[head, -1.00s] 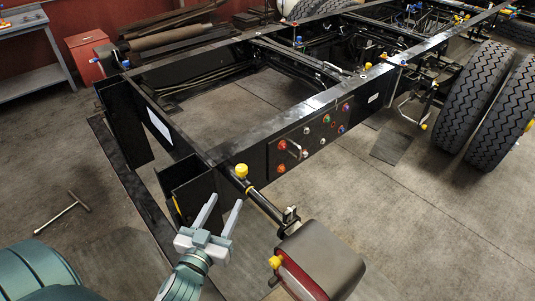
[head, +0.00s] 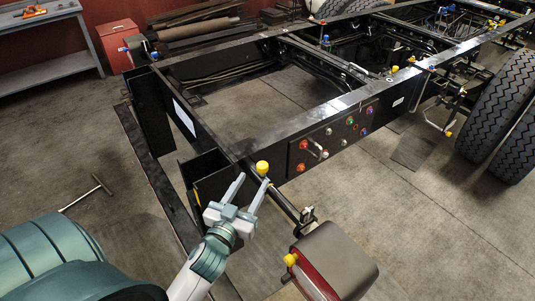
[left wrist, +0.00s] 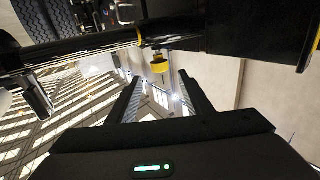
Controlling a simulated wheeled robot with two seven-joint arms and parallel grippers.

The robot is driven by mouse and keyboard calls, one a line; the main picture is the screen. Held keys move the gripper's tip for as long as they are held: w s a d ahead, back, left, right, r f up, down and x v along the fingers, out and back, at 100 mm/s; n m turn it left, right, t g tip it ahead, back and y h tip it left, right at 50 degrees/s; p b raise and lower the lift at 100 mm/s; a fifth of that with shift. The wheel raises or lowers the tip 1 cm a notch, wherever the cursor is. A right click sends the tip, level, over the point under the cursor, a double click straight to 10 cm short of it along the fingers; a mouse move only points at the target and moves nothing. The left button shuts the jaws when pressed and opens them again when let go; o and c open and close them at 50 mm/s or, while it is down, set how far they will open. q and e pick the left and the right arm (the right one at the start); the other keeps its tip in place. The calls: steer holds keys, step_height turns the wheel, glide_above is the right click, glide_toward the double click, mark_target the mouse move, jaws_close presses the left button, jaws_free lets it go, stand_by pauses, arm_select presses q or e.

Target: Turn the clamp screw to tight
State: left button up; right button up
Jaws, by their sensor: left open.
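A yellow knob (head: 262,168), seemingly the clamp screw, stands on the black bar (head: 285,203) near the frame's front corner. It also shows in the left wrist view (left wrist: 160,67), under the dark bar and beyond the fingertips, between the two finger lines. My left gripper (head: 255,179) is open and empty, its fingers pointing at the knob. In the left wrist view its two fingers (left wrist: 157,88) stand well apart. Contact with the knob cannot be told. My right gripper is not in view.
A lamp box (head: 338,257) with a yellow knob of its own hangs on the bar's near end. A black upright bracket (head: 212,180) stands close left of my gripper. The chassis side panel (head: 335,138) carries several coloured fittings. A T-handled tool (head: 88,193) lies on the floor.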

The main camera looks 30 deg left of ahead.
arm_select(q)
steer(key=w+p, duration=0.1)
steer(key=w, duration=0.2)
steer(key=w+a+p, duration=0.1)
steer(key=w, duration=0.3)
steer(key=w+a+p, duration=0.1)
steer(key=w, duration=0.3)
steer(key=shift+w+a, duration=0.1)
steer(key=shift+w, duration=0.55)
steer(key=c, duration=1.1)
